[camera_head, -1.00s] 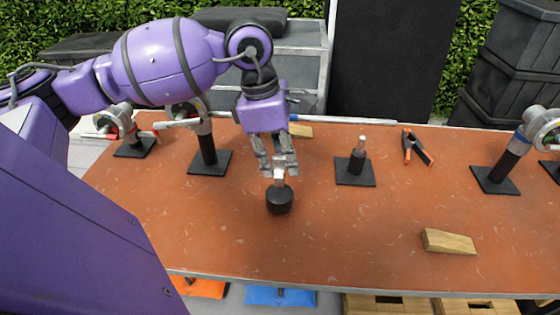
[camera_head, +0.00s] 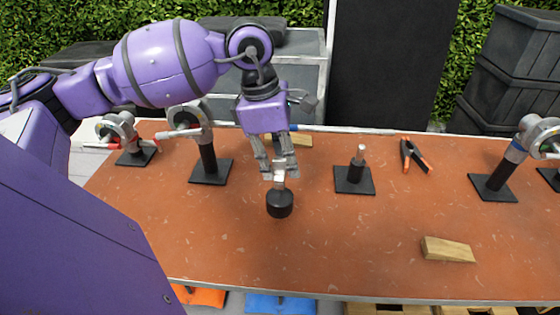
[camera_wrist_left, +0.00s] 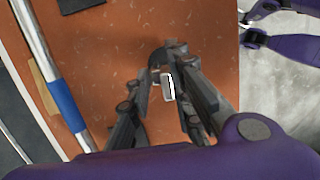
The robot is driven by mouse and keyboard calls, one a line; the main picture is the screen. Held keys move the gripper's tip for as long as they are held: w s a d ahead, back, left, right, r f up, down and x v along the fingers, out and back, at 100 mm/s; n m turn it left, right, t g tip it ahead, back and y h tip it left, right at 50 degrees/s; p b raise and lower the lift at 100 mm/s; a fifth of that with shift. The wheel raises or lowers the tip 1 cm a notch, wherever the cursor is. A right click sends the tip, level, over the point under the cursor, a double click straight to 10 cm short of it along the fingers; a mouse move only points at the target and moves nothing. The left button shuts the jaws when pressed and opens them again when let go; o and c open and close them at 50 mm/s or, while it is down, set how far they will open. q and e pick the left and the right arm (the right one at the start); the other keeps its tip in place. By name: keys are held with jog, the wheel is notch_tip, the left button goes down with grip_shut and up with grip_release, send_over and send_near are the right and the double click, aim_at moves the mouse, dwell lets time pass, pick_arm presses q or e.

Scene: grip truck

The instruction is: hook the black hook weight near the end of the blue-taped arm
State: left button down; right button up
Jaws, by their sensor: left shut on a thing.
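The black hook weight (camera_head: 280,205) is a dark round block with a light metal top. My left gripper (camera_head: 279,174) is shut on that top, and the weight hangs upright beneath the fingertips, over the middle of the table. The gap below it is hard to judge. In the left wrist view the fingers (camera_wrist_left: 172,68) close around the light metal piece, and the dark weight is partly hidden behind them. The blue-taped arm (camera_head: 345,130) is a silver rod running behind my gripper; its blue tape (camera_wrist_left: 66,104) shows at left in the left wrist view, apart from the weight.
A black stand with a short post (camera_head: 354,180) stands right of the weight. A clamp stand (camera_head: 209,165) stands to the left. An orange-tipped clamp (camera_head: 414,155) and a wooden block (camera_head: 448,250) lie at right. The table's front middle is clear.

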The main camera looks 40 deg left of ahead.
pick_arm(q)
jog(key=shift+r, duration=0.1)
